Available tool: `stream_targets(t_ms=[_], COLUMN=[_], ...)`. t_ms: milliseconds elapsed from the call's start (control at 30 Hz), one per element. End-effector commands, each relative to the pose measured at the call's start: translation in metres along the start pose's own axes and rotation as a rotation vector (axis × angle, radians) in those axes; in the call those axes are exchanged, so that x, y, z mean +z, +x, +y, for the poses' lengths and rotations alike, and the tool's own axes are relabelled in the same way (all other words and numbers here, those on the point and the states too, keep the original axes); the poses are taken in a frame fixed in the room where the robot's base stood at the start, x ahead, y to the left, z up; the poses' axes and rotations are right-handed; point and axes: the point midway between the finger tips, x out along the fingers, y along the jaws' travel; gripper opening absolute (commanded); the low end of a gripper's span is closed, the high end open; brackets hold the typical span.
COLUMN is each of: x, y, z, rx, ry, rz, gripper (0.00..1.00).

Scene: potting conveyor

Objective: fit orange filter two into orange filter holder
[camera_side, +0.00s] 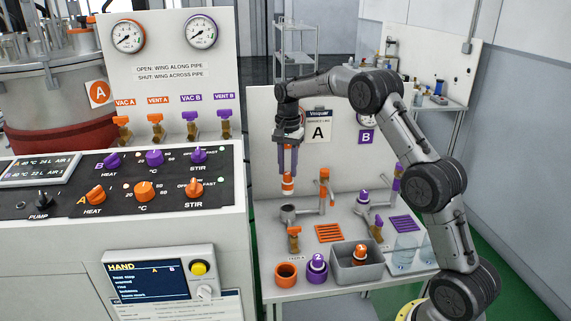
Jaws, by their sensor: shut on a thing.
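My gripper (288,172) points straight down at the back of the bench and is shut on an orange-and-white cylindrical filter (288,185). I take it to be orange filter two, but no number on it is readable. It hangs upright just above a round grey holder cup (288,212), which stands by an orange-topped post (324,176) and an orange-handled valve (294,232). This looks like the orange filter holder. The filter looks apart from the cup, though the small gap is hard to judge.
An orange pot (286,275) and a purple cap marked 2 (317,268) stand in front. A grey bin (341,273) holds an orange-topped piece (361,254). A purple-topped piece (362,199), an orange slotted mat (329,233) and clear beakers (405,250) lie to the right.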

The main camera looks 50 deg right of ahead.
Motion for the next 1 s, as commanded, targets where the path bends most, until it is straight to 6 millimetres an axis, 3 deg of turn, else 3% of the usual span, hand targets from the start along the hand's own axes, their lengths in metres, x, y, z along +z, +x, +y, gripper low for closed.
stream_targets(t_ms=[667,1000], x=[0.001,0.001], y=[0.043,0.046], z=[0.0,0.0], rx=[0.0,-0.001], ry=[-0.001,-0.001], rz=[0.0,0.001], gripper=[0.0,0.0])
